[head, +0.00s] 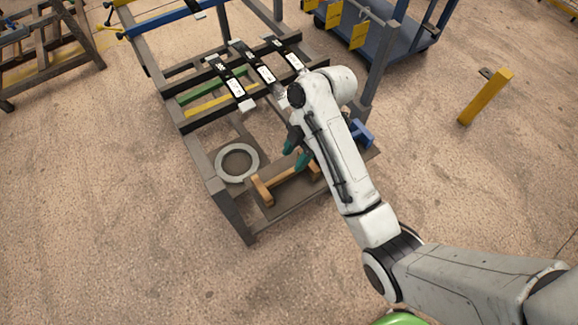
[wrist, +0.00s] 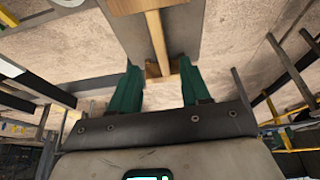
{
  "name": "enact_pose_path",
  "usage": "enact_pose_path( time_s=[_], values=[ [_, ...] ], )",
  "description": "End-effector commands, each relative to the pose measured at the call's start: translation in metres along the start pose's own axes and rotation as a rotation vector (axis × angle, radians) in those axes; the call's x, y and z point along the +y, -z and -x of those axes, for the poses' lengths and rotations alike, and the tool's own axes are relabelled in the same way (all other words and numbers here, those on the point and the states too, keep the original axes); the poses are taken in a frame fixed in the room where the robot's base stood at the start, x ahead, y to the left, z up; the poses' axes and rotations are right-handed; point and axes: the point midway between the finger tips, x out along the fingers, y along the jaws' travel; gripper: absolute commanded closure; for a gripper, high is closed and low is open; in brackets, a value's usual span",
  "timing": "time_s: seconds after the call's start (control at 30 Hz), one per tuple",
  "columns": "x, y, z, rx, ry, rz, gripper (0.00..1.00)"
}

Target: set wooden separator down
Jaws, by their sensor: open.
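The wooden separator (head: 282,178) is a light wooden bar with a block at each end. It lies on a brown panel (head: 275,207) on the rack's low shelf. In the wrist view the separator's bar (wrist: 157,42) runs away from my gripper (wrist: 158,66), with its near end block in line with the gap between the two teal fingers. The fingers are apart and open. In the head view my gripper (head: 296,155) is just above and behind the separator's right part. My arm hides part of the separator's right end, and I cannot tell whether the fingers touch it.
A grey ring (head: 222,164) lies on the shelf left of the separator. Rack posts (head: 228,212) stand close by. Black straps with white labels (head: 262,72) cross the upper level. A blue part (head: 361,133) shows right of my arm. A yellow post (head: 485,97) stands on the floor.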

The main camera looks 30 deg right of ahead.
Motion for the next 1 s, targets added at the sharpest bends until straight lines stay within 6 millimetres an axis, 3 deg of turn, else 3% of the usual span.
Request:
enact_pose_path(
  time_s=[0.03,0.23,0.73,0.87,1.0],
  values=[
    [-0.001,0.003,0.016,0.0,0.003,-0.002,0.53],
    [-0.001,0.002,0.036,0.0,0.004,-0.002,0.53],
    [-0.004,0.001,0.039,-0.003,0.004,-0.022,0.53],
    [-0.025,0.001,0.027,-0.026,-0.006,-0.167,0.53],
    [-0.068,-0.002,0.01,-0.081,-0.041,-0.468,0.53]
  ],
)
